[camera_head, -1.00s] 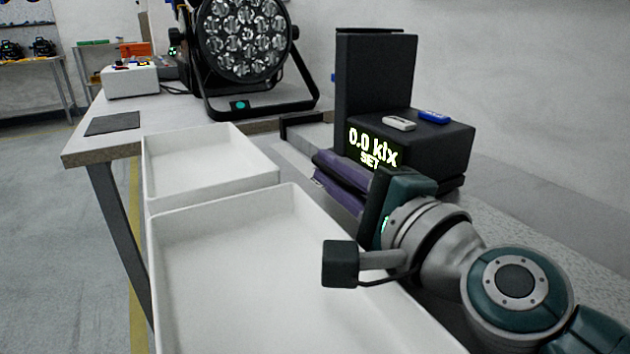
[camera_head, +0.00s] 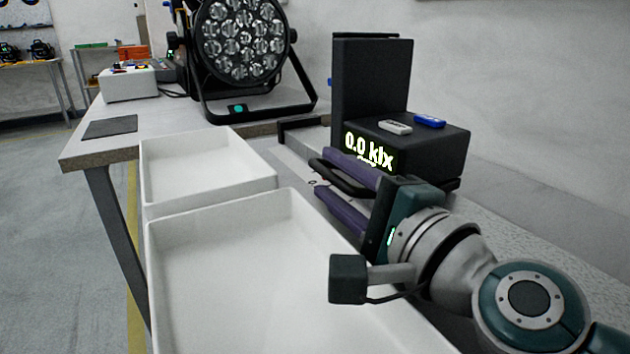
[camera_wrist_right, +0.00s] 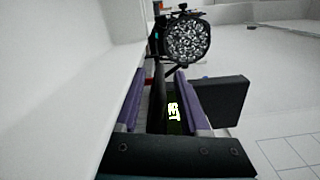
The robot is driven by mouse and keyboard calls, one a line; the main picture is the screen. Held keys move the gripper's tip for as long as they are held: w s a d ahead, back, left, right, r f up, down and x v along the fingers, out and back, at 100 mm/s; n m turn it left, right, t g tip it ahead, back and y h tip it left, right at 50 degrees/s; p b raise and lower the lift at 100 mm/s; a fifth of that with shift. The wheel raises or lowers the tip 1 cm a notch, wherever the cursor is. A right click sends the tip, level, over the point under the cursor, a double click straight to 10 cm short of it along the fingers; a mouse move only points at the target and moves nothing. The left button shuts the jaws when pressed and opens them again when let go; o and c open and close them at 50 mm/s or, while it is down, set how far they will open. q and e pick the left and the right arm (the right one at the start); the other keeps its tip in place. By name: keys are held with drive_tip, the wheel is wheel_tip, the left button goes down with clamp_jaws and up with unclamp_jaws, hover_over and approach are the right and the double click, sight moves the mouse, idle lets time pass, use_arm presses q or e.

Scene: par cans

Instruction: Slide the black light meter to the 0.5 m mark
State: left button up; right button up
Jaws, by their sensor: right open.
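The black light meter (camera_head: 440,146) stands on the bench at the right, with a tall dark panel (camera_head: 374,80) at its back. Its lit front reads "0.0 klx", with a second line partly hidden. A black bar handle (camera_head: 342,178) sticks out from its front. My right gripper (camera_head: 323,173) is open in front of the meter, with one purple finger on each side of the handle. In the right wrist view the open fingers (camera_wrist_right: 160,80) flank the dark handle and the word "SET" shows between them. I cannot make out the 0.5 m mark. My left gripper is not in view.
Two white trays (camera_head: 210,132) (camera_head: 152,285) lie left of my right gripper. A round multi-lens light (camera_head: 243,38) on a black yoke stands at the back. A grey and a blue small item (camera_head: 430,121) lie on the meter. A dark mat (camera_head: 110,127) lies at the left bench edge.

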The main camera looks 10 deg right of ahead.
drive_tip(key=v, duration=0.8)
drive_tip(key=shift+s+d+r, duration=0.1)
drive_tip(key=shift+s+d, duration=0.05)
drive_tip(key=shift+s, duration=0.25)
